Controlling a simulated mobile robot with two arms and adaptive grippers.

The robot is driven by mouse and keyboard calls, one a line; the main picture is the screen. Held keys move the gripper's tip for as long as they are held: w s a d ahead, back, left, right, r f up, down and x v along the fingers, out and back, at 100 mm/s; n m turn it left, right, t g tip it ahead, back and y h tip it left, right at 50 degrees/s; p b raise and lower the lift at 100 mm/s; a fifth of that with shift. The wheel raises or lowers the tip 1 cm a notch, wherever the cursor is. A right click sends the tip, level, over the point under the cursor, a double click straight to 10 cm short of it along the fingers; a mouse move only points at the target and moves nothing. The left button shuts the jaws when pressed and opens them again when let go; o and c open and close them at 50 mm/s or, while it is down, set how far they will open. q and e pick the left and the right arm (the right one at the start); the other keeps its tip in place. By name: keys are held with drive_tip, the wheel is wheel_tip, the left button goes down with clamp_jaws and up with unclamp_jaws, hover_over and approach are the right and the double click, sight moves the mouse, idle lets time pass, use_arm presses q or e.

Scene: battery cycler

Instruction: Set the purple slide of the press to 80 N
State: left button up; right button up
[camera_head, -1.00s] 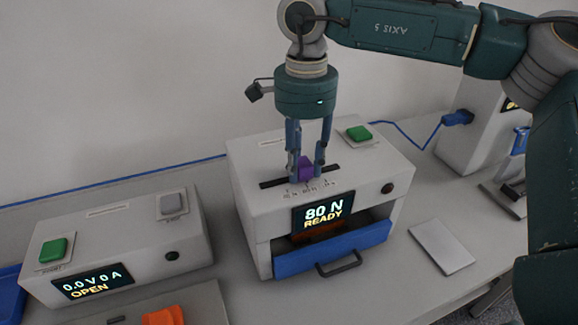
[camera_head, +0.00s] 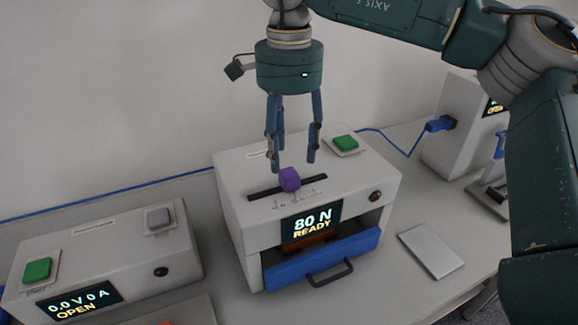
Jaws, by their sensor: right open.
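The purple slide (camera_head: 289,179) sits in the dark slot on top of the white press (camera_head: 236,222), around the middle of the slot. The press display (camera_head: 312,222) reads 80 N and READY. My right gripper (camera_head: 294,166) is open and empty just above the slide, its fingers apart and pointing down. The slide shows between and below the fingers. The blue drawer (camera_head: 320,260) at the press front is pulled partly open. My left gripper is not in view.
A white unit with a green button (camera_head: 37,270) and a display reading 0.0 V 0 A, OPEN (camera_head: 73,302) stands at left. A grey flat plate (camera_head: 431,251) lies right of the press. A blue cable (camera_head: 402,151) runs behind.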

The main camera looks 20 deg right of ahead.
sight(289, 173)
wheel_tip(289, 173, up, 6)
drive_tip(key=shift+r, duration=0.1)
idle(0.5)
